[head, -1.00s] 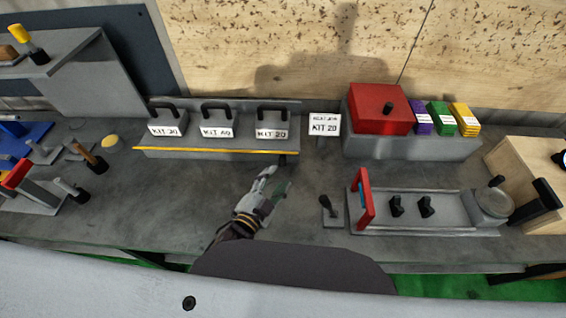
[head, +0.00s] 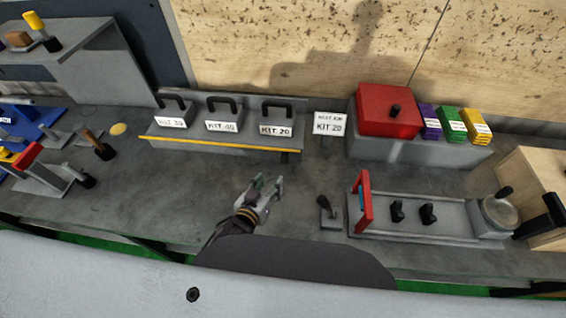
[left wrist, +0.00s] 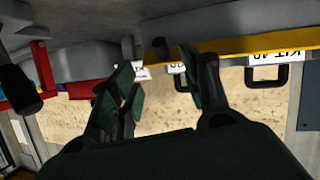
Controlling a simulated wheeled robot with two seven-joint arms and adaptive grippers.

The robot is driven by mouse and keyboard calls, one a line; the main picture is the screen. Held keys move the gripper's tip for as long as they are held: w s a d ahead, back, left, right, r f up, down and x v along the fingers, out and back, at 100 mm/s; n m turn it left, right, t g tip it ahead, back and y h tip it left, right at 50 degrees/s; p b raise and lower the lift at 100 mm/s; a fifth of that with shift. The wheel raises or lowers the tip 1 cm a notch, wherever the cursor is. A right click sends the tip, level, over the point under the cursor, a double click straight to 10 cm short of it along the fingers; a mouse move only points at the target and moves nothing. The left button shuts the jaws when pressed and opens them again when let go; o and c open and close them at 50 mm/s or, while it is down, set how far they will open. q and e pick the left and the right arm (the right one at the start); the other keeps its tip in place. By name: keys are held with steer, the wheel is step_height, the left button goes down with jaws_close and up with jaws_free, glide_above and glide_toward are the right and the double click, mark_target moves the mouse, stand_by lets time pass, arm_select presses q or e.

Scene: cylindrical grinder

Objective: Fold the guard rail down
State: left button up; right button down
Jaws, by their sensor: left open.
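The guard rail (head: 220,145) is a thin yellow bar along the front of the grey kit rack (head: 290,108), with a dark knob (head: 285,158) below its right end. The bar runs in front of the foot of the kit blocks. In the left wrist view the yellow rail (left wrist: 232,45) crosses the upper right and the dark knob (left wrist: 160,47) shows beyond the fingers. My left gripper (head: 264,184) is open and empty, in front of and below the knob, apart from it. My right gripper is not in view.
Three handled kit blocks (head: 222,118) stand in the rack. A KIT 20 card (head: 328,124) and a red box (head: 389,111) are to the right. A dark lever (head: 326,206) and a fixture with a red handle (head: 364,202) stand right of my gripper.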

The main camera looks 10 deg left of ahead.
mark_target(283, 163)
arm_select(q)
steer(key=shift+n, duration=0.4)
steer(key=shift+w+f, duration=0.1)
steer(key=shift+w, duration=0.05)
steer(key=shift+p+x, duration=0.85)
steer(key=shift+x, duration=5.9)
steer(key=shift+d, duration=0.1)
steer(key=shift+c, duration=0.3)
steer(key=c, duration=1)
